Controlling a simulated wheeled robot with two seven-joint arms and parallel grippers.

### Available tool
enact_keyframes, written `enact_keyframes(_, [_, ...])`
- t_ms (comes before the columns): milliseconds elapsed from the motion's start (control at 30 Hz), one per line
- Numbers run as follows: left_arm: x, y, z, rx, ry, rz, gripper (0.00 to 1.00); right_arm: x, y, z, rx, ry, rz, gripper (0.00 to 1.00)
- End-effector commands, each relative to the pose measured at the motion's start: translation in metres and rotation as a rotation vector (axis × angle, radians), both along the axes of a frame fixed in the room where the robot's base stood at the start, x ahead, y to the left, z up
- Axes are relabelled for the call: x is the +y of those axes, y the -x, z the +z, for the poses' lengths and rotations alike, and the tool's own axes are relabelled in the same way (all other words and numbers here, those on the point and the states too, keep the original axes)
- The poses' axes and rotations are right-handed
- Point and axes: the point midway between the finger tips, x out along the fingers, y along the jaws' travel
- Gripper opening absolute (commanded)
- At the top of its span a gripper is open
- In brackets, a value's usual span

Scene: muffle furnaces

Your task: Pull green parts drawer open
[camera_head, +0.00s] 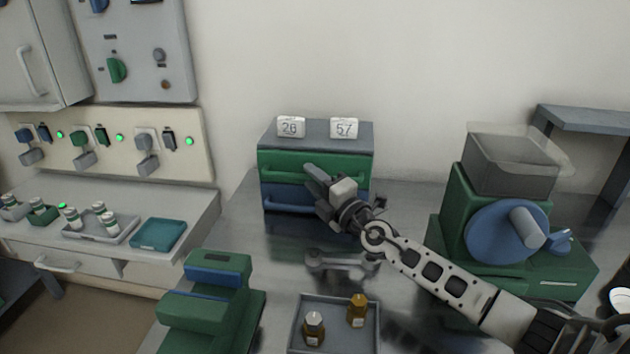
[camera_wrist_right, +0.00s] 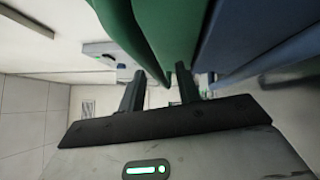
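The green parts drawer (camera_head: 300,161) is the upper drawer of a small grey-topped cabinet (camera_head: 318,134) and looks shut. Its green bar handle (camera_head: 283,177) runs along the lower front. My left gripper is not in view.
A blue drawer (camera_head: 288,199) sits below the green one. Two number blocks, 26 (camera_head: 290,127) and 57 (camera_head: 343,128), stand on the cabinet. A grey tray (camera_head: 296,335) with two brown bottles is in front. A green machine with a blue wheel (camera_head: 508,232) stands right.

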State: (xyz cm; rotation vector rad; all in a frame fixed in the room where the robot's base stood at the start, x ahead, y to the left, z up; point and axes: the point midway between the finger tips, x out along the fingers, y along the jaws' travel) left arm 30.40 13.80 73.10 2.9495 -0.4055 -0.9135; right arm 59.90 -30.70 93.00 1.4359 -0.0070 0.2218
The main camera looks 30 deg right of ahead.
Motion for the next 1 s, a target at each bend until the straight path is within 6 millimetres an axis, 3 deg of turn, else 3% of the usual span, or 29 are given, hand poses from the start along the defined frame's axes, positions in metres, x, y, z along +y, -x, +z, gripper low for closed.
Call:
enact_keyframes(33, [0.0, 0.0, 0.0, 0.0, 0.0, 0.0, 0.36, 0.0, 0.0, 0.0, 0.0, 0.0, 0.0, 0.33])
enact_keyframes(167, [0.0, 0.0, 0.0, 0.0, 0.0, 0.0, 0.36, 0.0, 0.0, 0.0, 0.0, 0.0, 0.0, 0.0])
enact_keyframes(400, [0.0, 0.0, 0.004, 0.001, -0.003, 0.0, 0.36, 0.005, 0.006, 0.001, 0.0, -0.001, 0.002, 0.0])
enact_keyframes(567, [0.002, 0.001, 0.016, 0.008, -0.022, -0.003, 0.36, 0.028, 0.036, 0.002, 0.006, -0.006, 0.006, 0.0])
enact_keyframes(800, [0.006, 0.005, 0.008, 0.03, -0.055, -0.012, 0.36, 0.062, 0.082, -0.001, 0.003, -0.005, 0.004, 0.0])
enact_keyframes(1000, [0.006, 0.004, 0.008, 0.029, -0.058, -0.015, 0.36, 0.071, 0.094, 0.0, 0.0, -0.001, 0.001, 0.0])
